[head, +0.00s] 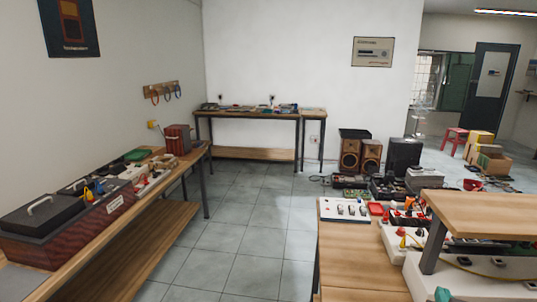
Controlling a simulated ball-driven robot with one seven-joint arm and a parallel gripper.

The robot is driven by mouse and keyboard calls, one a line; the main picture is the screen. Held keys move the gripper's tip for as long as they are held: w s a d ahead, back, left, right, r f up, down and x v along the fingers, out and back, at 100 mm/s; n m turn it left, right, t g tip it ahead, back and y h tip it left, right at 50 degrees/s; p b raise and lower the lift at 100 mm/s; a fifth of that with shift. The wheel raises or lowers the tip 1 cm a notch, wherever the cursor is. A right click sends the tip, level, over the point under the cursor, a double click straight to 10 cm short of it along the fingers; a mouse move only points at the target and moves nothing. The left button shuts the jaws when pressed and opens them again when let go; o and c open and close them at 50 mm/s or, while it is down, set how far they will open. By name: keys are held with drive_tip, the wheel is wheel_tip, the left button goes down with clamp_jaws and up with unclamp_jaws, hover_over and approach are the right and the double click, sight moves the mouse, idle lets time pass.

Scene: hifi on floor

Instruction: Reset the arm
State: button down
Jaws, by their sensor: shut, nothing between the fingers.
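Neither my arm nor my gripper shows in the head view. The task names no other object.
A long workbench (128,262) with dark cases (45,225) runs along the left. A wooden bench (350,262) with a raised shelf (490,212) stands at the right. A table (245,115) is at the back wall. Speakers (360,155) stand beyond the right bench. The tiled floor (240,240) between is clear.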

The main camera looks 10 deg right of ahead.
drive_tip(key=s+a+f+n+g+y, duration=0.1)
drive_tip(key=s+a+f+g+y, duration=0.1)
drive_tip(key=s+f, duration=0.3)
drive_tip(key=s+a+f+n+g+y, duration=0.1)
drive_tip(key=s+a+f+g+y, duration=0.1)
drive_tip(key=s+a+f, duration=0.3)
drive_tip(key=s+a+f+n+g+y+b, duration=0.1)
drive_tip(key=s+a+f+n+g+y, duration=0.1)
drive_tip(key=s+f, duration=0.4)
drive_tip(key=shift+s+a+f+g, duration=0.1)
drive_tip(key=shift+a+f+g, duration=0.2)
drive_tip(key=shift+f, duration=0.5)
drive_tip(key=shift+s+a+f+g, duration=0.15)
drive_tip(key=shift+a+f+g, duration=0.15)
drive_tip(key=shift+f, duration=0.45)
drive_tip(key=shift+s+a+f+g, duration=0.15)
drive_tip(key=shift+f+g, duration=0.25)
drive_tip(key=shift+f, duration=0.4)
drive_tip(key=s+a+f+n+g, duration=0.1)
drive_tip(key=s, duration=0.2)
drive_tip(key=s+f+g+y, duration=0.1)
drive_tip(key=s, duration=0.2)
drive_tip(key=s+a+f+n+g+y, duration=0.1)
drive_tip(key=s, duration=0.2)
drive_tip(key=shift+a+f+n+g, duration=0.1)
drive_tip(key=shift+a+n+g, duration=0.2)
